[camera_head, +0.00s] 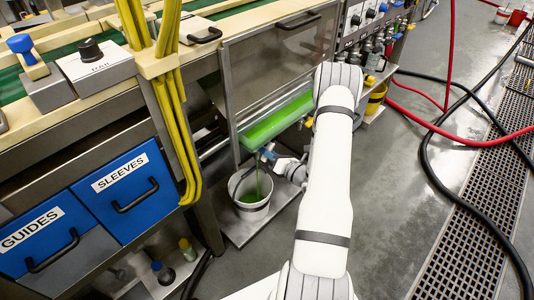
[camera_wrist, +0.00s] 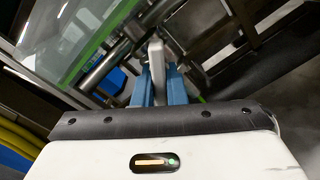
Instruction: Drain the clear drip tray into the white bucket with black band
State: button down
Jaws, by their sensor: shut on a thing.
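The drip tray (camera_head: 280,120) shows bright green under the machine's grey panel, and its clear wall is at upper left in the wrist view (camera_wrist: 85,35). A green stream falls from near its close end into the white bucket with black band (camera_head: 252,207), which stands below on a grey platform. Green liquid shows in the bucket; its level is hard to judge. My gripper (camera_head: 268,155), with blue fingers, is beside the tray's near end, above and right of the bucket. In the wrist view, my gripper (camera_wrist: 155,88) is shut on a pale grey handle (camera_wrist: 157,62).
Blue drawers labelled SLEEVES (camera_head: 125,190) and GUIDES (camera_head: 50,245) are at left, with yellow cables (camera_head: 178,130) beside them. A yellow bucket (camera_head: 376,98) stands beyond my arm. Black hose (camera_head: 430,165) and red hose (camera_head: 450,140) cross the floor at right near a grating (camera_head: 470,220).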

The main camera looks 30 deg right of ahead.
jog(key=n+b, duration=0.1)
jog(key=n, duration=0.3)
jog(key=shift+f, duration=0.15)
jog(key=shift+n+b, duration=0.95)
jog(key=shift+n, duration=0.65)
jog(key=c, duration=1.5)
grip_release()
jog(key=shift+d, duration=0.1)
jog(key=p+v, duration=0.1)
jog(key=v, duration=0.6)
jog(key=shift+s+d, duration=0.1)
jog(key=shift+s, duration=0.25)
